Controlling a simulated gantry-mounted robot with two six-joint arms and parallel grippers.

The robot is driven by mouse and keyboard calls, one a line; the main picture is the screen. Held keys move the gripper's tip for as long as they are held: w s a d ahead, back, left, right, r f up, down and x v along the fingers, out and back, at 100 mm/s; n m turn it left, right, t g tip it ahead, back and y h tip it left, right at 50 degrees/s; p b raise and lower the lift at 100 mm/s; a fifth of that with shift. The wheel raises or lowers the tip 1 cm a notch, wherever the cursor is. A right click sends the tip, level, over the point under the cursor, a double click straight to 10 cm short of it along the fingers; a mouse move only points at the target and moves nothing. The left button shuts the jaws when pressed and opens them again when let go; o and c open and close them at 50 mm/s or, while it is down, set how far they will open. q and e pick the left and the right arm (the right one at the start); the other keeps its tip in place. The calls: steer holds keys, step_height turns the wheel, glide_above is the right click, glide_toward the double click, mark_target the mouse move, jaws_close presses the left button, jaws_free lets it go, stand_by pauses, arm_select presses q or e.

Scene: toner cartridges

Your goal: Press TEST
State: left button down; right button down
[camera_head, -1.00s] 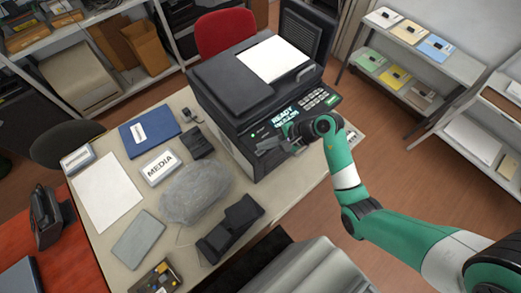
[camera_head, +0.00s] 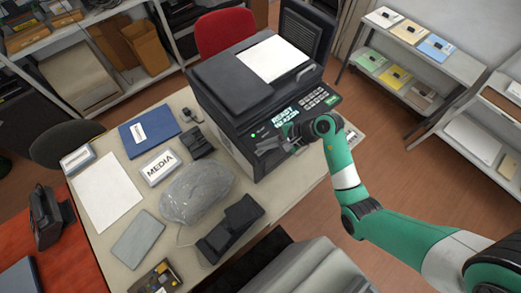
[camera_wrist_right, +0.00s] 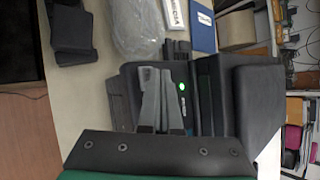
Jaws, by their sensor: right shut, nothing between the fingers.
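The black printer (camera_head: 222,100) stands on the beige table. Its control panel has a lit display (camera_head: 285,117) whose top line reads READY; the second line is hard to read. A keypad (camera_head: 313,98) and a green key (camera_head: 331,101) are right of the display. No button marked TEST can be read. My right gripper (camera_head: 268,146) is shut and empty at the printer's front, below the display. In the right wrist view its fingers (camera_wrist_right: 158,76) lie over the printer, just left of a small lit green light (camera_wrist_right: 182,86). I cannot tell whether the fingertips touch the printer. My left gripper is out of view.
On the table (camera_head: 108,237) lie a MEDIA box (camera_head: 160,167), a blue folder (camera_head: 148,131), a clear plastic bag (camera_head: 195,193) and black parts (camera_head: 232,228). A shelf with toner packs (camera_head: 410,50) stands at the back right. Open floor lies between.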

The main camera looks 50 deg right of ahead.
mark_target(264, 151)
steer(key=shift+f, duration=0.25)
steer(key=shift+f+b, duration=0.3)
steer(key=shift+f, duration=0.1)
stand_by(0.4)
stand_by(0.4)
steer(key=shift+r+p, duration=0.8)
steer(key=shift+p, duration=0.05)
step_height(264, 151, up, 5)
steer(key=p, duration=0.5)
steer(key=shift+r, duration=0.1)
stand_by(0.4)
